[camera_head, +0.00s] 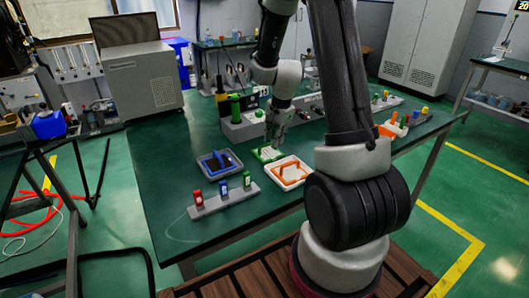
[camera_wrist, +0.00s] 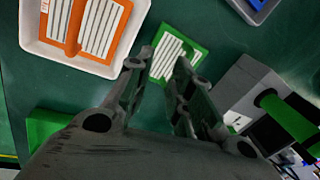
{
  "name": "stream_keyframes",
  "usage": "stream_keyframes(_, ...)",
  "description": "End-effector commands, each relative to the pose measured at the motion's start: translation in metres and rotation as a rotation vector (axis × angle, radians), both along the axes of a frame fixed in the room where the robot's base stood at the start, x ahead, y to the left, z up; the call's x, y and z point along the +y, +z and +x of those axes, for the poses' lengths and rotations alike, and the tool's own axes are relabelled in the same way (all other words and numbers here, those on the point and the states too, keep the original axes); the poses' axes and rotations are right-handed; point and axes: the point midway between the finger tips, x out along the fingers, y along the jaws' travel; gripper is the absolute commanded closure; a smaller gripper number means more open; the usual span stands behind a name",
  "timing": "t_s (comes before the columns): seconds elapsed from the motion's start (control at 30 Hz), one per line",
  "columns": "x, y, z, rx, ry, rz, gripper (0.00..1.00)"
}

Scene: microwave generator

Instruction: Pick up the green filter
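The green filter (camera_head: 268,154) lies on the green table, with a green frame and white slats. It also shows in the wrist view (camera_wrist: 172,52), partly hidden behind my fingers. My gripper (camera_head: 274,141) is above the filter in the head view. In the wrist view my gripper (camera_wrist: 162,72) is open, its two fingers apart, with the filter beyond and between the tips. I see nothing held. Whether the fingers touch the filter cannot be told.
An orange filter (camera_head: 291,169) lies in a white tray close on the right, and a blue filter (camera_head: 220,161) in another tray on the left. A grey rack (camera_head: 220,204) with small bottles stands in front. A grey device with a green cylinder (camera_head: 235,105) stands behind.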

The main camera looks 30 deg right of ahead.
Motion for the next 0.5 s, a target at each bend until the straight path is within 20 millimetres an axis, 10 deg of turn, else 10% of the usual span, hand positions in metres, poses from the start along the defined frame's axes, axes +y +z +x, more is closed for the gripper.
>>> stream_keyframes(0.5,-0.006,-0.015,0.032,-0.09,-0.27,0.039,0.78)
